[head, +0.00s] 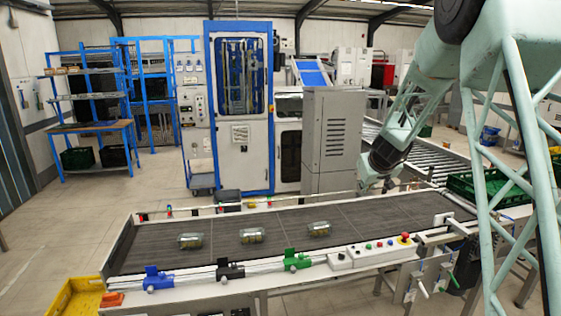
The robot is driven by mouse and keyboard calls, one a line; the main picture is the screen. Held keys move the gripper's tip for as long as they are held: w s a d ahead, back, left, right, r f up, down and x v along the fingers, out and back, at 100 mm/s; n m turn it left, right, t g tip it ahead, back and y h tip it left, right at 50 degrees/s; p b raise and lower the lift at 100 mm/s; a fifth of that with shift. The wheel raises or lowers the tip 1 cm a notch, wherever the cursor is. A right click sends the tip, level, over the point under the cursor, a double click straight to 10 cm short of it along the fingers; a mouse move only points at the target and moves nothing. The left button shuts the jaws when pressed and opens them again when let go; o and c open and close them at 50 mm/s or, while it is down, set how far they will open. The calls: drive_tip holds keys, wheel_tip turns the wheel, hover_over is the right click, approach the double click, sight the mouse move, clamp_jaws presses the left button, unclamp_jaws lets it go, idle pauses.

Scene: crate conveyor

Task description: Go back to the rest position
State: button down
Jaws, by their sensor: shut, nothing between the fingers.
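My gripper (367,187) is at the end of my pale green arm, which reaches down from the upper right in the head view. It is small in the picture, over the far side of the conveyor (385,214), toward its right part. It is shut and holds nothing. Three jar-like glass items lie on the dark belt, well to the left of my gripper: a left one (190,241), a middle one (252,235) and a right one (319,229). They are apart from each other and from my gripper.
A control panel with a red button (404,239) lines the conveyor's front edge. A yellow crate (75,297) stands at the lower left. A green crate (462,187) sits at the right, partly behind my arm. A grey cabinet (331,140) stands close behind my gripper.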

drive_tip(key=s+a+r+g+y+b, duration=0.1)
drive_tip(key=s+a+r+b, duration=0.2)
drive_tip(key=s, duration=0.8)
drive_tip(key=s+a+r+y+b, duration=0.15)
drive_tip(key=s+a+r, duration=0.35)
drive_tip(key=s, duration=0.6)
drive_tip(key=s+a+r+g+b, duration=0.1)
drive_tip(key=s+a+r+b, duration=0.3)
drive_tip(key=s, duration=0.7)
drive_tip(key=s+f+g+b, duration=0.1)
drive_tip(key=s+f, duration=0.3)
drive_tip(key=s, duration=0.9)
drive_tip(key=s+f+m+h+b, duration=0.1)
drive_tip(key=s+f+b, duration=0.2)
drive_tip(key=s, duration=1)
drive_tip(key=s+f+m+g+b, duration=0.1)
drive_tip(key=s+f, duration=0.4)
drive_tip(key=s, duration=0.8)
drive_tip(key=shift+s+g+h+b, duration=0.25)
drive_tip(key=shift+g+h+b, duration=0.1)
drive_tip(key=shift+b, duration=0.3)
drive_tip(key=shift+r, duration=0.1)
